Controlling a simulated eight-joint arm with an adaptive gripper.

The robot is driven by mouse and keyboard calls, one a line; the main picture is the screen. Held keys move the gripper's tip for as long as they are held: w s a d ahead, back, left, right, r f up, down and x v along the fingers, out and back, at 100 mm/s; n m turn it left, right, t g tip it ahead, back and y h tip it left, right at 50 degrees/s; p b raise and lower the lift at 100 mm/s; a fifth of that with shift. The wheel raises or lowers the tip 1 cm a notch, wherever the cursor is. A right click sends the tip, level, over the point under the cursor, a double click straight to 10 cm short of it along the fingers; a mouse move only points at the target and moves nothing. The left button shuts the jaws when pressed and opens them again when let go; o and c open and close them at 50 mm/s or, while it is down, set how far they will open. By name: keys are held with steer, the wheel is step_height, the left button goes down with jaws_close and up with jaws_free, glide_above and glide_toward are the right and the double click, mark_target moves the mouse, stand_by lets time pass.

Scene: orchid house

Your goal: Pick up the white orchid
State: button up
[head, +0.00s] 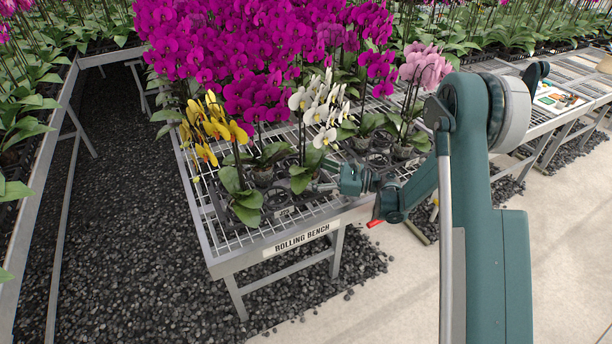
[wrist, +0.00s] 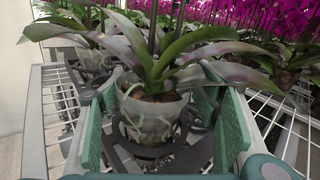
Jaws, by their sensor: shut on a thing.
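The white orchid (head: 318,112) stands upright near the front edge of the rolling bench (head: 285,238), its white blooms on tall stems. In the wrist view its clear pot (wrist: 152,122) shows pale roots and dark potting mix, with long green leaves above; the blooms are out of that view. My gripper (wrist: 160,130) has a green pad on each side of the pot and is shut on it. In the head view my gripper (head: 322,185) reaches in low from the right. A dark ring holder is around the pot's lower part; I cannot tell whether the pot is lifted.
Yellow orchids (head: 212,128) stand close on the left, and a pink orchid (head: 425,68) on the right. Dense magenta orchids (head: 235,45) fill the back. Empty dark ring holders (head: 378,160) sit on the wire mesh. The gravel and pale floor in front are mostly clear.

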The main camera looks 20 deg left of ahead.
mark_target(312, 165)
step_height(312, 165, up, 9)
steer(key=shift+f+p, duration=0.1)
steer(key=shift+p, duration=0.95)
steer(key=shift+w+a+f+m+t+b, duration=0.1)
steer(key=shift+a+f+m+t+b, duration=0.05)
steer(key=shift+f+m+t, duration=0.65)
steer(key=shift+w+a+f+m+t+b, duration=0.15)
steer(key=shift+f+m+t, duration=0.15)
steer(key=shift+f+t, duration=0.5)
steer(key=shift+d+f+m+t+h, duration=0.15)
steer(key=shift+d+f+m+t, duration=0.25)
steer(key=shift+t, duration=0.5)
steer(key=shift+d+f+m+t+h, duration=0.15)
steer(key=shift+f+m+t, duration=0.1)
steer(key=shift+m+t, duration=0.5)
steer(key=shift+a+f, duration=0.1)
steer(key=shift+f, duration=0.05)
steer(key=shift+f+b, duration=1.35)
steer(key=shift+f, duration=0.6)
steer(key=shift+r, duration=0.1)
